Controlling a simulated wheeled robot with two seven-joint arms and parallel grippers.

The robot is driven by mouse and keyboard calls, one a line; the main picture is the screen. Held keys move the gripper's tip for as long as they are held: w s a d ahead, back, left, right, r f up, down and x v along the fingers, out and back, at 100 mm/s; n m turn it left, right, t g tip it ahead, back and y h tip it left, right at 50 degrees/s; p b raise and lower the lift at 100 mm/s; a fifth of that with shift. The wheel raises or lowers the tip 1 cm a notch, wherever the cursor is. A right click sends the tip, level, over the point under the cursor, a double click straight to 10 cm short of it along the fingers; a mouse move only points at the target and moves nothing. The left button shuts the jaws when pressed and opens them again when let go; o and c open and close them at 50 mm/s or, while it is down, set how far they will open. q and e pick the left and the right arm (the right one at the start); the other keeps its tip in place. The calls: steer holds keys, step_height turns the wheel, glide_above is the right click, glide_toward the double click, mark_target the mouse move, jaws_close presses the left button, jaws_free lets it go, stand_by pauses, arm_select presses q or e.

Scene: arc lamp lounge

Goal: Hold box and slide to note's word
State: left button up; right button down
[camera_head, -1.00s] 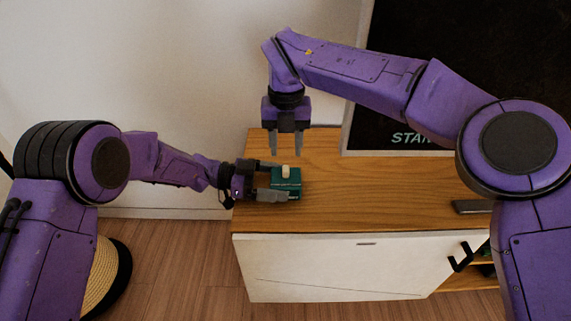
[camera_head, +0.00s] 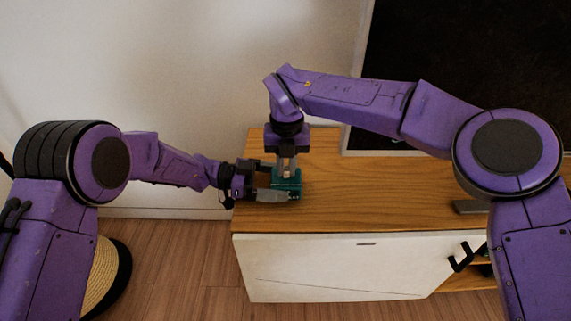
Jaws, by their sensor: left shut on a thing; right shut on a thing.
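A small teal box (camera_head: 288,184) sits on the wooden cabinet top near its left end. My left gripper (camera_head: 284,182) comes in from the left and is shut on the box, one finger on the far side and one on the near side. My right gripper (camera_head: 286,168) points down from above and is shut on the pale slider knob on top of the box. The knob is mostly hidden between the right fingers. A dark screen (camera_head: 470,70) stands behind at the right and shows no readable word; my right arm covers part of it. No note is clearly visible.
A straw hat (camera_head: 105,275) is on the floor at lower left.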

steer(key=d, duration=0.3)
steer(key=c, duration=1)
jaws_free()
steer(key=shift+a, duration=0.1)
steer(key=shift+c, duration=0.2)
step_height(320, 180, up, 12)
